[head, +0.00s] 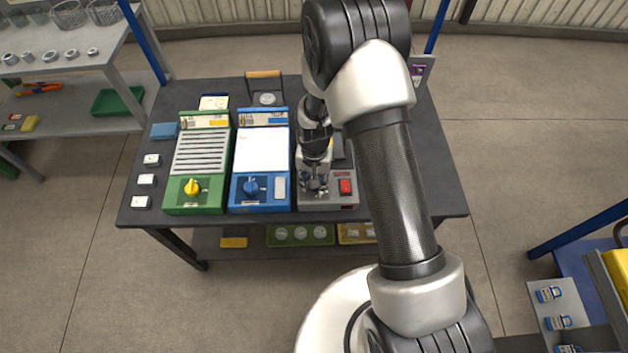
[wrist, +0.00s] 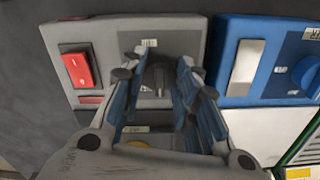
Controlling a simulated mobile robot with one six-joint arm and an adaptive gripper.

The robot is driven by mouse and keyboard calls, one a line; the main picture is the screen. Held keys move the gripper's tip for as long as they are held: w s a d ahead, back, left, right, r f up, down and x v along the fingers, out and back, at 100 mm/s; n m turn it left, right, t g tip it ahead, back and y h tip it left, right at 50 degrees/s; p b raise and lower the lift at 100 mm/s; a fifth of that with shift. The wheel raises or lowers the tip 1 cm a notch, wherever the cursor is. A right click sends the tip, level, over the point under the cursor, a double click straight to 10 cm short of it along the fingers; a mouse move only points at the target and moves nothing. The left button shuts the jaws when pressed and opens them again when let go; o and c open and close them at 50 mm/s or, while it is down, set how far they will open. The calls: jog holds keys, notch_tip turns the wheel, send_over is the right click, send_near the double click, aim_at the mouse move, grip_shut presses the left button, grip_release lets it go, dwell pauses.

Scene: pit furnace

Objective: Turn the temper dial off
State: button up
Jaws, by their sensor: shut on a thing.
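A grey unit (head: 328,201) with a red rocker switch (head: 346,186) stands at the right of a row of units on the dark table. My gripper (head: 315,184) points down over its front panel. In the wrist view my gripper (wrist: 158,80) has its blue-lined fingers on either side of a small dark dial (wrist: 158,76) on the grey panel, shut on it. The dial's pointer and markings are mostly hidden between the fingers. The labels are too small to read, so I cannot confirm by name that this is the temper dial.
Left of the grey unit are a blue unit (head: 260,163) with a blue dial (head: 251,187) and a green unit (head: 200,163) with a yellow dial (head: 192,187). The red switch is close beside my fingers in the wrist view. The table's right side is clear.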

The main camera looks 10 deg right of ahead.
jog(key=o, duration=1.1)
jog(key=shift+c, duration=0.2)
jog(key=shift+r, duration=0.1)
notch_tip(320, 180, up, 12)
jog(key=s+d+r+n+t, duration=0.15)
jog(key=s+r, duration=0.25)
jog(key=r, duration=0.5)
jog(key=s+d+r+n+t, duration=0.15)
jog(key=s+r, duration=0.35)
jog(key=r, duration=0.5)
jog(key=s+d+r, duration=0.1)
jog(key=s+r, duration=0.2)
jog(key=s, duration=0.4)
jog(key=s+d+r+n+t, duration=0.1)
jog(key=s+d+r, duration=0.1)
jog(key=s, duration=0.4)
jog(key=shift+s+r+t, duration=0.3)
jog(key=shift+s+r, duration=0.1)
jog(key=shift+r, duration=0.05)
